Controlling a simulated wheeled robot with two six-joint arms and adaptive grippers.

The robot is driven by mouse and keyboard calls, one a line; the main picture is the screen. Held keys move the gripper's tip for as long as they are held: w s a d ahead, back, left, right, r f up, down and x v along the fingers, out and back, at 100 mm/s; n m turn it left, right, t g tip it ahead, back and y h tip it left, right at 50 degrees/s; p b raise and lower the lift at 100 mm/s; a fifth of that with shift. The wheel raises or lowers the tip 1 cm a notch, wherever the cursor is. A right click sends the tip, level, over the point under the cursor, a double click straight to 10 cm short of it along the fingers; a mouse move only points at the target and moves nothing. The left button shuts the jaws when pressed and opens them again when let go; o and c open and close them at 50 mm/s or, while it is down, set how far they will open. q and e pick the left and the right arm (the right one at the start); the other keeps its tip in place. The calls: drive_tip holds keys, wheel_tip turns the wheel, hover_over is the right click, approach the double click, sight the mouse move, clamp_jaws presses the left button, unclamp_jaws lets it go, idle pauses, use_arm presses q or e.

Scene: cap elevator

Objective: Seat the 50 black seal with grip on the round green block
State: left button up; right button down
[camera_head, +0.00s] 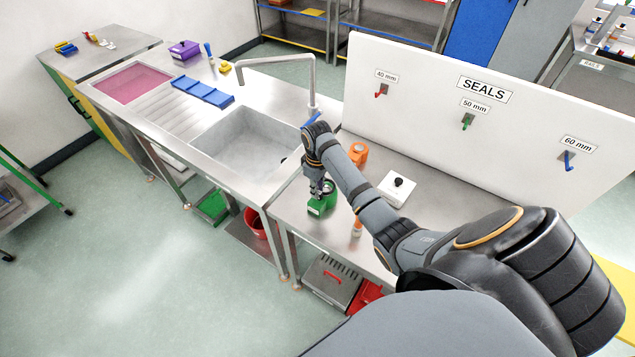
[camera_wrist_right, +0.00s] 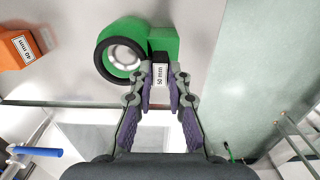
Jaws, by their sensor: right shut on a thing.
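The round green block (camera_head: 315,211) stands on the steel counter near its front edge, partly hidden by my right gripper (camera_head: 322,188) in the head view. In the right wrist view the green block (camera_wrist_right: 158,37) shows a round face with a pale metal centre. The black seal (camera_wrist_right: 101,70) is a ring around that round face, with a black grip tab marked 50 mm (camera_wrist_right: 160,74). My right gripper (camera_wrist_right: 160,100) is shut on this tab. I cannot tell whether the ring is fully flush on the block. My left gripper is not in view.
An orange block (camera_head: 358,153) stands behind the green one; an orange block marked 40 mm (camera_wrist_right: 14,50) shows in the wrist view. A white plate with a black knob (camera_head: 394,193) lies to the right. The SEALS board (camera_head: 430,75) stands behind; the sink (camera_head: 245,145) is left.

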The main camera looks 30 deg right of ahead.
drive_tip(key=shift+f, duration=0.85)
idle(1.9)
drive_tip(key=c, duration=1.2)
unclamp_jaws()
drive_tip(key=shift+r, duration=3.5)
